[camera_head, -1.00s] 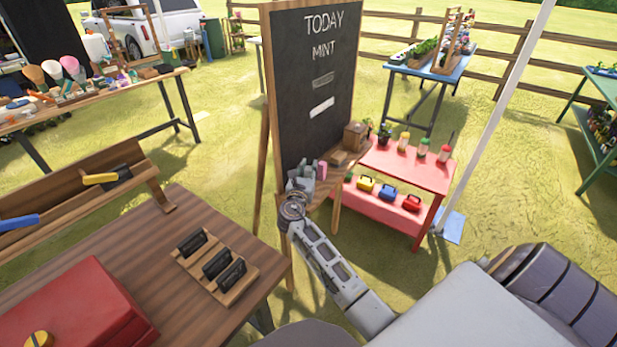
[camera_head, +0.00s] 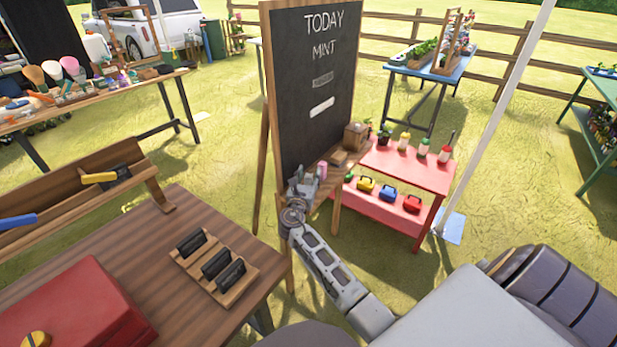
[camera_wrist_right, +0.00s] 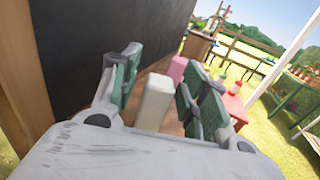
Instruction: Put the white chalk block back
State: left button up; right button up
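The white chalk block (camera_wrist_right: 153,103) stands upright on the wooden ledge of the chalkboard in the right wrist view. A pink block (camera_wrist_right: 177,69) is just beyond it; it also shows in the head view (camera_head: 322,171). My right gripper (camera_wrist_right: 160,85) is open, with one green-padded finger on each side of the white block. Narrow gaps seem to show beside the block, and I cannot tell whether a finger touches it. In the head view, my right gripper (camera_head: 304,184) is at the ledge and mostly hides the white block. My left gripper is not in view.
The chalkboard (camera_head: 300,80) rises close beside my right gripper. A brown box (camera_head: 355,136) sits farther along the ledge. A red table (camera_head: 420,173) with bottles stands behind. A wooden table (camera_head: 190,210) with a slotted holder and red case is at the left.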

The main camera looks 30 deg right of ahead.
jog(key=shift+r, duration=0.15)
jog(key=shift+a, duration=0.1)
jog(key=shift+s+a, duration=0.2)
jog(key=shift+s, duration=0.05)
jog(key=v, duration=1.1)
jog(key=shift+s, duration=0.1)
dwell(0.6)
